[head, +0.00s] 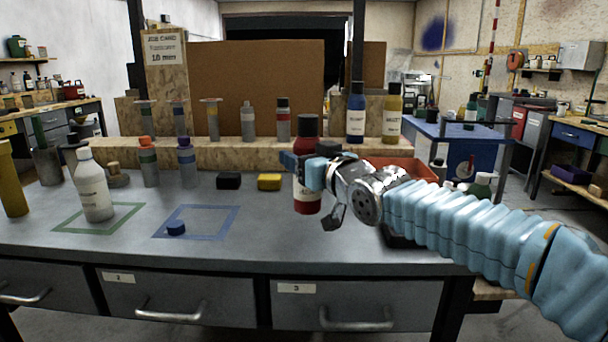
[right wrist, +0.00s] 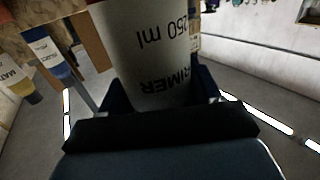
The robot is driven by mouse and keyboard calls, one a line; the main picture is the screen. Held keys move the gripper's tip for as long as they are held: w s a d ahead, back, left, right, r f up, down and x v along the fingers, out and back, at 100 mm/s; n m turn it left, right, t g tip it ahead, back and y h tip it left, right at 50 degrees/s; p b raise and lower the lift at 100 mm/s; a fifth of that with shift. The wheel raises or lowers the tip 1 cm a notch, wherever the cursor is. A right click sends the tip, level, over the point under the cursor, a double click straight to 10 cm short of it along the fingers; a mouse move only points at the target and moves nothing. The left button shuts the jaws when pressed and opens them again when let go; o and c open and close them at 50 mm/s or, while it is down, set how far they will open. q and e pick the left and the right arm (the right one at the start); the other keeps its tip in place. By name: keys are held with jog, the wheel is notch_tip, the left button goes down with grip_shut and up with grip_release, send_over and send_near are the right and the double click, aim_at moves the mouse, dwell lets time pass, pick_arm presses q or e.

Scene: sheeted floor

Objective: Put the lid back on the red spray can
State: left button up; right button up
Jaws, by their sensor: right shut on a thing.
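The red spray can (head: 307,200) stands upright on the bench, right of centre, with a pale label. A dark, cap-like top (head: 307,126) shows at its upper end; I cannot tell whether it is a separate lid. My right gripper (head: 308,171) is shut around the can's middle and hides part of the label. In the right wrist view the can (right wrist: 150,50), printed "250 ml" and "PRIMER", sits between the dark fingers. My left gripper is not in view.
A white bottle (head: 93,190) stands in a green taped square on the left. Black (head: 229,181) and yellow (head: 269,182) blocks lie left of the can. Several bottles line the wooden ledge (head: 215,151) behind. An orange bin (head: 405,167) is behind my right arm. The front middle is clear.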

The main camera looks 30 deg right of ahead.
jog(key=shift+w+d+f, duration=0.1)
jog(key=shift+w+f, duration=0.1)
jog(key=shift+f, duration=0.8)
jog(key=shift+w+d+f, duration=0.1)
jog(key=shift+w+f, duration=0.05)
jog(key=shift+f, duration=0.8)
jog(key=shift+f+b, duration=0.1)
jog(key=shift+b, duration=0.2)
jog(key=o, duration=1.5)
jog(key=shift+r, duration=0.2)
jog(key=s+b, duration=0.1)
jog(key=s, duration=1.1)
jog(key=shift+d, duration=0.15)
